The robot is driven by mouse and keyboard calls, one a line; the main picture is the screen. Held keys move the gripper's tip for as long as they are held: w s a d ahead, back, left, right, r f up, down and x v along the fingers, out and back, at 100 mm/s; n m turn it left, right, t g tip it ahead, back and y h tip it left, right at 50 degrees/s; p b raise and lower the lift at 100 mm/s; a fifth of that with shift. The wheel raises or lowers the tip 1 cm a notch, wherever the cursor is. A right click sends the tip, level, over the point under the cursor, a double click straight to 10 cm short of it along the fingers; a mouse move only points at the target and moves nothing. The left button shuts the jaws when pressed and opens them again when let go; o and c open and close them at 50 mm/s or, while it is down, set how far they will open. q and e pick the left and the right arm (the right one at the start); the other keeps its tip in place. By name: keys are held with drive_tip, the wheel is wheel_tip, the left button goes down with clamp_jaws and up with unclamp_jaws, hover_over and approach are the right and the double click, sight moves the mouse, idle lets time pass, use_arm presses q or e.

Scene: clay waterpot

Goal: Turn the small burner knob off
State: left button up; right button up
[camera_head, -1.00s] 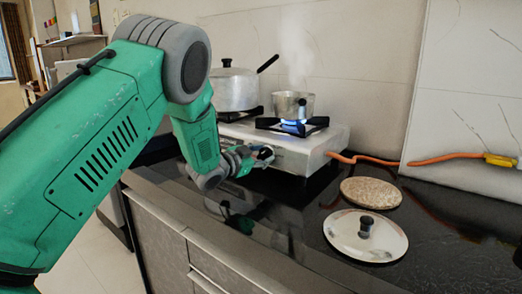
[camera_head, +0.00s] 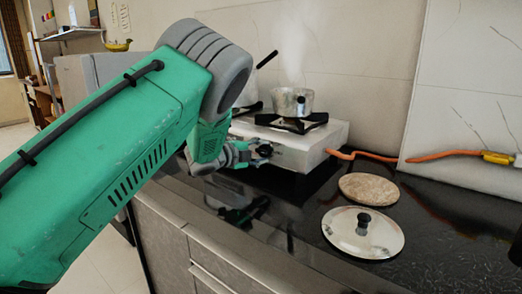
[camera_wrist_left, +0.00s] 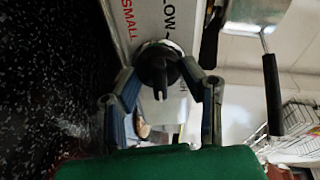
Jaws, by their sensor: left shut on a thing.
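The small burner knob (camera_head: 265,151) is black and round, on the front of the white gas stove (camera_head: 308,155). In the wrist view the knob (camera_wrist_left: 159,73) sits between both fingers, beside the printed words "SMALL" and "LOW". My left gripper (camera_head: 248,155) is shut on the knob at the stove front; it also shows in the wrist view (camera_wrist_left: 158,82). A small metal pot (camera_head: 291,101) stands on the near burner, with steam above it. No blue flame shows under it.
A larger pot is mostly hidden behind my left arm, its black handle (camera_head: 267,60) showing. An orange gas hose (camera_head: 375,156) runs right from the stove. A round brown mat (camera_head: 369,188) and a pot lid (camera_head: 345,239) lie on the black counter.

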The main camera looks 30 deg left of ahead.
use_arm(q)
drive_tip(key=shift+a+m, duration=0.15)
drive_tip(key=shift+m, duration=0.55)
drive_tip(key=o, duration=1.2)
drive_tip(key=shift+c, duration=0.2)
drive_tip(key=shift+s+r, duration=0.1)
drive_tip(key=shift+s, duration=0.15)
drive_tip(key=v, duration=1.1)
drive_tip(key=shift+s+a+r, duration=0.15)
drive_tip(key=shift+s+r, duration=0.1)
